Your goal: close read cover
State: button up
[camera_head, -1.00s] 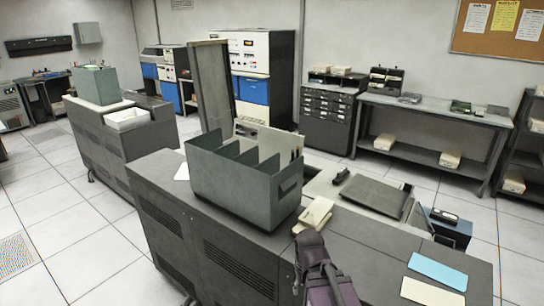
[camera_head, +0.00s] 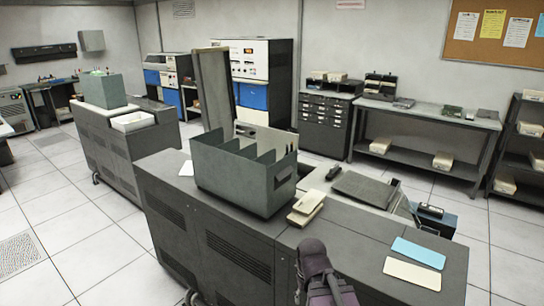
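A tall grey panel (camera_head: 213,92) with a light frame stands upright, raised behind the file box on the long grey machine (camera_head: 205,240). It looks like an open cover, but I cannot tell for sure that it is the read cover. Its lower part is hidden by the grey file box (camera_head: 235,185). A flat dark plate (camera_head: 366,189) lies on the machine's right part. A dark, purple-grey part of my arm shows at the bottom centre, in front of the machine. My gripper's fingers do not show, and I see nothing held.
A stack of cream cards (camera_head: 306,205) lies right of the file box. A blue card (camera_head: 418,252) and a cream card (camera_head: 412,274) lie on the machine top at right. A second grey machine (camera_head: 110,155) stands at left, with open floor (camera_head: 75,245) in front.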

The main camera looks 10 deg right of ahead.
aim_at(267, 138)
jog(key=k, duration=0.45)
jog(key=u, duration=0.05)
jog(key=i, duration=0.85)
jog(key=z, duration=1.55)
